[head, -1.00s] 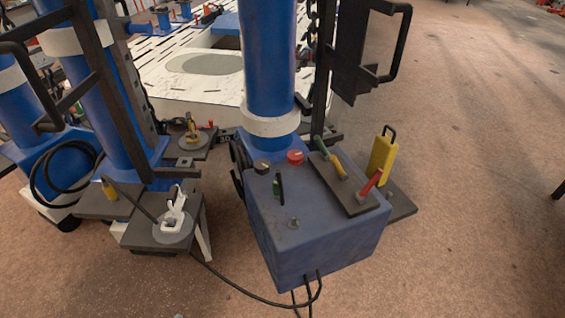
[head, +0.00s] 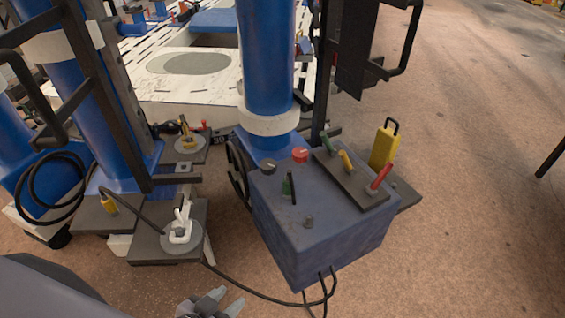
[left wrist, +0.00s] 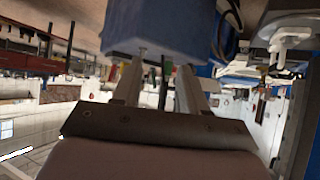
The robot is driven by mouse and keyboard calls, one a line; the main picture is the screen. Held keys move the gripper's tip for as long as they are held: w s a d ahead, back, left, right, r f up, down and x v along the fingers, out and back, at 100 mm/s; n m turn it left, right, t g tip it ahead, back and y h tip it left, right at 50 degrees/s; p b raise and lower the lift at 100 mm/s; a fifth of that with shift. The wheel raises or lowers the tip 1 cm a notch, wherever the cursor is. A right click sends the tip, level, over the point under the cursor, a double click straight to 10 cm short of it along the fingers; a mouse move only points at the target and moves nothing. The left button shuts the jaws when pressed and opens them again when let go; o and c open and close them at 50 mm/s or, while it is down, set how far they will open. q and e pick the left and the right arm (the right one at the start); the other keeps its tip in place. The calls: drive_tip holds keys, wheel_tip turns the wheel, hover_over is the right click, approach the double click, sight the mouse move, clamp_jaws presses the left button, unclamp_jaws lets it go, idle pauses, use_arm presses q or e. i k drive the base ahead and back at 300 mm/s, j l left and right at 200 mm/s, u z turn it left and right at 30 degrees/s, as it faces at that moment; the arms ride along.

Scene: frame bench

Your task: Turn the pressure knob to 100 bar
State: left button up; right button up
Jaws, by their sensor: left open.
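The blue control box (head: 318,235) stands in the middle of the head view. On its top are a black knob (head: 268,167) and a red knob (head: 300,154); I cannot tell which is the pressure knob, and no scale is readable. My left gripper (head: 227,298) is open and empty at the bottom of the head view, in front of and left of the box, apart from it. In the left wrist view the open fingers (left wrist: 160,72) point toward the box (left wrist: 160,32), with nothing visibly held. My right gripper is out of view.
The box also carries a small dark post (head: 308,221), a dark upright piece (head: 288,187) and green, yellow and red levers (head: 346,160). A yellow case (head: 383,147) stands behind. A black cable (head: 262,297) crosses the floor. A white clamp-like part (head: 180,230) sits left.

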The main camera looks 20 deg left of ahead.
sight(267, 167)
drive_tip(key=j+z, duration=0.55)
drive_tip(key=j, duration=0.15)
drive_tip(key=i+j+z, duration=0.2)
drive_tip(key=i+j, duration=0.1)
drive_tip(key=j, duration=0.1)
